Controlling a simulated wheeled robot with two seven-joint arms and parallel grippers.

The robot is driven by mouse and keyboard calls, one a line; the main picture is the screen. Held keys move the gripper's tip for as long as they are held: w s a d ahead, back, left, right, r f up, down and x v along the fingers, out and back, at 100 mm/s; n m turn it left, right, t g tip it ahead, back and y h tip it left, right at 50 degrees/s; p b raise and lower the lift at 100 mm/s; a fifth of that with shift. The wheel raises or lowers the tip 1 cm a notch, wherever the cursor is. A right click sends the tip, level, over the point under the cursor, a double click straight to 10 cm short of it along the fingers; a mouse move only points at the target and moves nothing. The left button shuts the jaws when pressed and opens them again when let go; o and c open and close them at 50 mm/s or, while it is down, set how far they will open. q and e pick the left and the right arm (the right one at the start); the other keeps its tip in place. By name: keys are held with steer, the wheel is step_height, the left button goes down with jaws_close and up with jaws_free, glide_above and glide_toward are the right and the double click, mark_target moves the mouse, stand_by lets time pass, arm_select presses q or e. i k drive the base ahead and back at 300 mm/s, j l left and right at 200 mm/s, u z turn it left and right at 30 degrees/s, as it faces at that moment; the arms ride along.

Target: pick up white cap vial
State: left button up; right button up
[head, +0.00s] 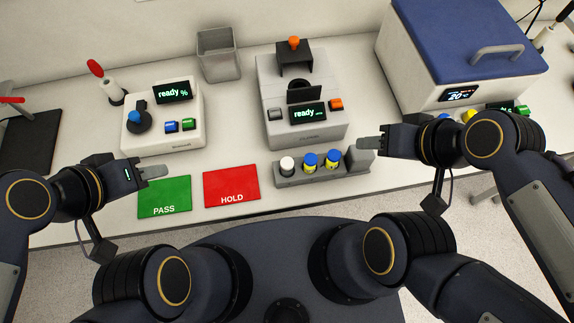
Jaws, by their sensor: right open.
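The white cap vial (287,165) stands upright in the leftmost place of a small grey rack (322,177) near the table's front edge. My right gripper (368,143) is open and empty, just right of and above the rack's right end, apart from the white cap vial. My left gripper (156,171) hovers by the green mat, well left of the rack. Its fingers are seen side-on, with nothing visible held.
A green PASS mat (164,196) and red HOLD mat (231,187) lie left of the rack. Behind stand a grey machine (285,124), a white device (165,141), a grey bin (219,60) and a blue-lidded box (480,45).

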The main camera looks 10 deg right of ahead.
mark_target(287, 163)
steer(key=l+u, duration=0.2)
steer(key=l, duration=0.15)
steer(key=k+l+u, duration=0.15)
steer(key=l, duration=0.15)
steer(key=l+u, duration=0.2)
steer(key=l, duration=0.15)
steer(key=l+u, duration=0.2)
steer(key=l, duration=0.1)
